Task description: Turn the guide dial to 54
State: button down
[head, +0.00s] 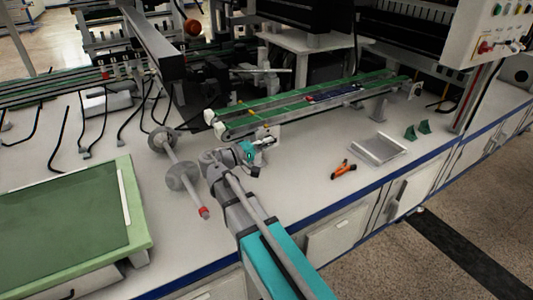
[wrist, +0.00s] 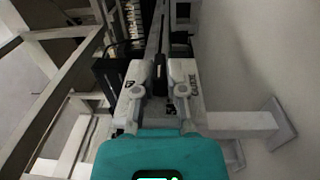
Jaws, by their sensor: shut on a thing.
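My gripper (head: 266,143) is at the near side of the green conveyor (head: 290,103), by a small pale plate (head: 274,131) below the belt. In the wrist view my gripper (wrist: 160,80) has its two grey fingers close together, shut on a narrow dark piece (wrist: 160,62), which I take to be the guide dial. The fingers cover most of it. No dial numbers or pointer can be read in either view, so its setting cannot be told.
Left of my arm lies a rod with grey discs (head: 183,176). To the right are orange-handled pliers (head: 343,169), a metal tray (head: 378,148) and green brackets (head: 411,132). A dark board (head: 333,93) sits on the conveyor. A green mat (head: 65,215) fills the left front.

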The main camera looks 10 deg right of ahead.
jog(key=h+b, duration=0.1)
jog(key=f+h+b, duration=0.1)
jog(key=b, duration=0.1)
jog(key=shift+s+d+t+b, duration=0.1)
jog(key=shift+t+b, duration=0.2)
jog(key=shift+r+h+b, duration=0.1)
jog(key=shift+h+b, duration=0.4)
jog(key=shift+r+h+b, duration=0.15)
jog(key=shift+h+b, duration=0.15)
jog(key=c, duration=0.7)
grip_release()
